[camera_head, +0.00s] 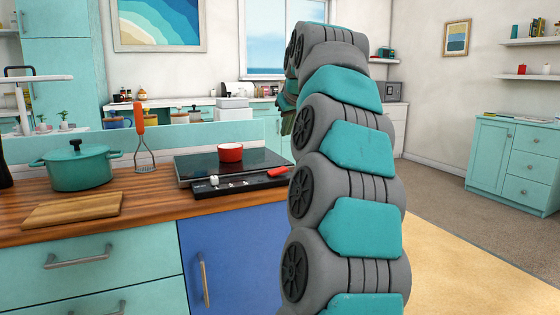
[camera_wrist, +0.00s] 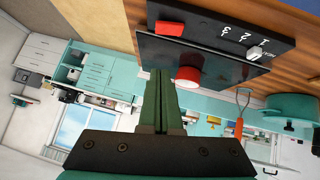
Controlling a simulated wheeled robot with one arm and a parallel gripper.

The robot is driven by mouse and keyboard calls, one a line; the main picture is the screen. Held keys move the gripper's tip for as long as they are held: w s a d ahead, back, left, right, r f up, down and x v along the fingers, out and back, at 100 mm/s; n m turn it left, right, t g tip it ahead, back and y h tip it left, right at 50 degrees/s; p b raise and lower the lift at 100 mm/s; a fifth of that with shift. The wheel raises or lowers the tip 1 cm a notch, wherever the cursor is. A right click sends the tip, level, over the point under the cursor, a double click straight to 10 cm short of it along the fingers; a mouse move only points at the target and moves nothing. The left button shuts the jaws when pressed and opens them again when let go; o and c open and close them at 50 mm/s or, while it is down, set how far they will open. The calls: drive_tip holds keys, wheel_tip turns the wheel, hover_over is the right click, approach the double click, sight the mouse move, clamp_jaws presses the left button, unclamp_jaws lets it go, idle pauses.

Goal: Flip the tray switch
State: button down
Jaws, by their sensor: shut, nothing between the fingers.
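The tray (camera_head: 225,165) is a flat black glass plate on the wood counter, with a black control strip along its near edge. A red switch (camera_head: 278,172) sits at the strip's right end, and a white knob (camera_head: 214,181) sits toward its left. In the wrist view, the red switch (camera_wrist: 170,27) lies beyond my fingertips, apart from them, and the white knob (camera_wrist: 254,52) is beside the mark 1. My gripper (camera_wrist: 161,72) is shut and empty. In the head view, my arm hides most of it. I cannot tell which way the switch is set.
A red pot (camera_head: 230,152) stands on the tray's plate; it also shows in the wrist view (camera_wrist: 187,76), close right of my fingers. A teal lidded pot (camera_head: 80,166), an orange-handled masher (camera_head: 141,135) and a cutting board (camera_head: 74,210) are to the left. Open floor lies right.

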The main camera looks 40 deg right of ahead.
hover_over(281, 171)
wheel_tip(281, 171, down, 8)
drive_tip(key=shift+s+d+f, duration=0.1)
drive_tip(key=shift+f, duration=0.65)
drive_tip(key=shift+s+d+f, duration=0.1)
drive_tip(key=shift+f, duration=0.6)
